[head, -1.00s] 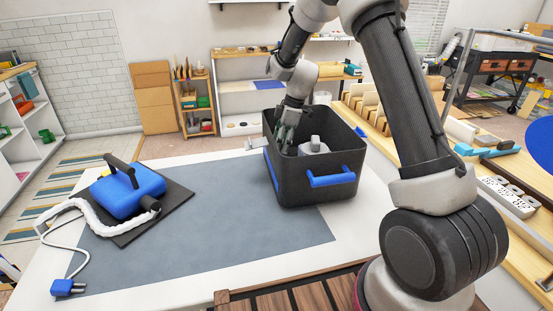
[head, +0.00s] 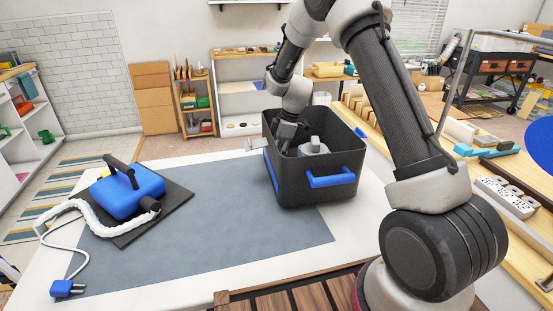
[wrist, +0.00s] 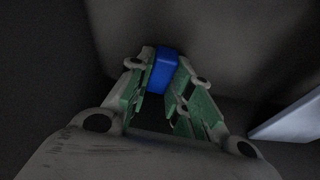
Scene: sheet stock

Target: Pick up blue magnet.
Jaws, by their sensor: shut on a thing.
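The blue magnet (wrist: 163,72) shows in the wrist view as a small blue block between my fingertips, inside the dark bin (head: 318,186). My gripper (wrist: 160,82) is shut on it, with the green-padded fingers on either side. In the head view my gripper (head: 287,138) reaches down into the bin near its left wall. The bin wall hides the fingertips and the magnet there.
A grey-white object (head: 314,147) stands in the bin to the right of my gripper. A blue device (head: 128,193) with a white hose lies on a black board (head: 178,203) at the left. The grey mat (head: 225,215) between is clear.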

